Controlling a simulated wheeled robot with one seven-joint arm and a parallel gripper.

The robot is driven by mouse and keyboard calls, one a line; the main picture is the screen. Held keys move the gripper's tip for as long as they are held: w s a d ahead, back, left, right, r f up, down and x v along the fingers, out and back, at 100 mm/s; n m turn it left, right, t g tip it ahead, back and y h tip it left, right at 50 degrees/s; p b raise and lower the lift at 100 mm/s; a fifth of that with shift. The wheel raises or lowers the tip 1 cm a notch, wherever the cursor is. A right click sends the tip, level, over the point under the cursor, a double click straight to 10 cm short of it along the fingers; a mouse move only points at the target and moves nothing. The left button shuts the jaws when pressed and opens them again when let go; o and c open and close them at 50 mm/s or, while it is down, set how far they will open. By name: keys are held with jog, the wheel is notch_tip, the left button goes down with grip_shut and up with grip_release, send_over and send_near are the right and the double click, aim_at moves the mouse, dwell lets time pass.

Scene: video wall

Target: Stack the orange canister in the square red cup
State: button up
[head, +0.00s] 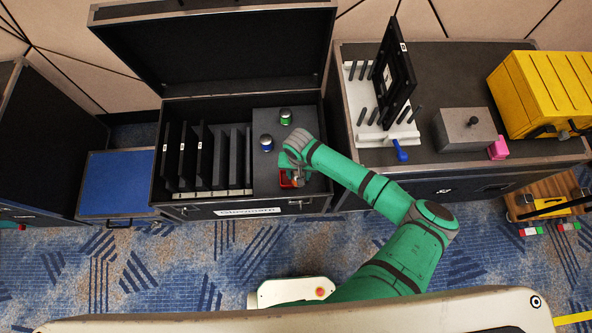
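The square red cup (285,182) stands on the grey panel at the right side of the open black case, near the front edge. My gripper (297,178) is right at the cup and covers much of it. The fingers are small and partly hidden by my wrist, so I cannot tell whether they are open or shut. I do not see the orange canister; it may be hidden behind my gripper or wrist. Two other canisters stand farther back on the panel: one with blue (266,143) and one with green (285,116).
The open case (255,203) has upright black panels (190,158) in its left part and a raised lid (215,50) behind. A case at right holds a black frame on a white rack (362,125), a grey box (468,130) and a yellow case (545,93). A blue-topped box (118,183) stands left.

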jog(key=shift+w+a+f, duration=0.2)
jog(key=shift+w+f, duration=0.3)
jog(key=shift+f, duration=0.35)
jog(key=shift+w+a+f, duration=0.1)
jog(key=shift+a+f, duration=0.05)
jog(key=shift+f, duration=1.45)
jog(key=shift+f, duration=0.55)
jog(key=o, duration=1.2)
jog(key=shift+w, duration=0.1)
jog(key=shift+r, duration=0.1)
notch_tip(320, 180, up, 12)
jog(key=shift+r, duration=0.5)
